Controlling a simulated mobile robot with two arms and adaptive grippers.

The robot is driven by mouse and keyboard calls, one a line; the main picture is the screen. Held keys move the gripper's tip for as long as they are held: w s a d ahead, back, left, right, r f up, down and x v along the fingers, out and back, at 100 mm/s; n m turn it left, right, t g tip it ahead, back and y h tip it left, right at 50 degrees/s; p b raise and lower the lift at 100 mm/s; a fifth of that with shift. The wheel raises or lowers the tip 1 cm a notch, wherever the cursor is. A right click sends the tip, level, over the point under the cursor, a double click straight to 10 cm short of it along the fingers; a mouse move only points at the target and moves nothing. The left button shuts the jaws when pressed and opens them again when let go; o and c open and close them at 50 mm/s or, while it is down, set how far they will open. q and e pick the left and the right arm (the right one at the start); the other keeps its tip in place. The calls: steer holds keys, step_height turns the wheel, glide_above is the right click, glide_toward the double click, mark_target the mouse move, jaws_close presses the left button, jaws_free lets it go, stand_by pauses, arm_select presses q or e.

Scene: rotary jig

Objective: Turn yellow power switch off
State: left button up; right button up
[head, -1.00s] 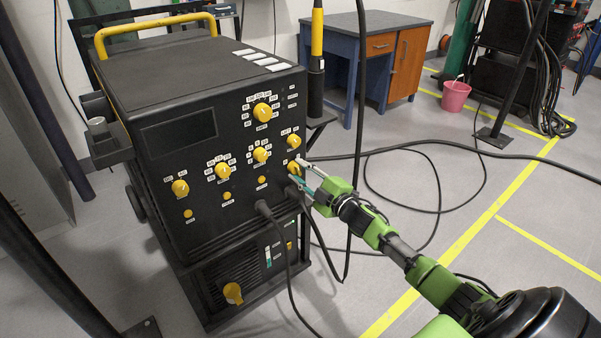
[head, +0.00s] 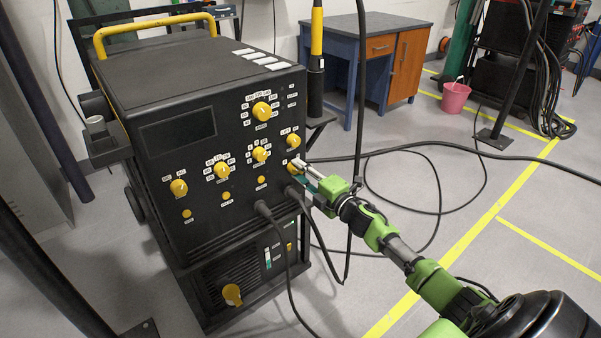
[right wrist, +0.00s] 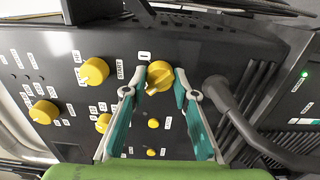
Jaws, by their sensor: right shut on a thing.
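The black machine (head: 165,165) has several yellow rotary knobs on its front panel. My right gripper (head: 297,168) is at the small yellow switch (head: 292,168) on the panel's right side and largely covers it in the head view. My left gripper is out of view.
A black cable plug (right wrist: 217,88) sticks out close beside the right finger, and its cable hangs down. A green light (right wrist: 304,74) glows on the lower panel. Cables lie on the floor at right. A blue desk (head: 340,60) and pink bucket (head: 455,97) stand behind.

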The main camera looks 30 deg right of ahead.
steer(key=shift+f, duration=0.1)
steer(key=o, duration=1.1)
steer(key=s, duration=1.2)
steer(key=shift+d, duration=0.4)
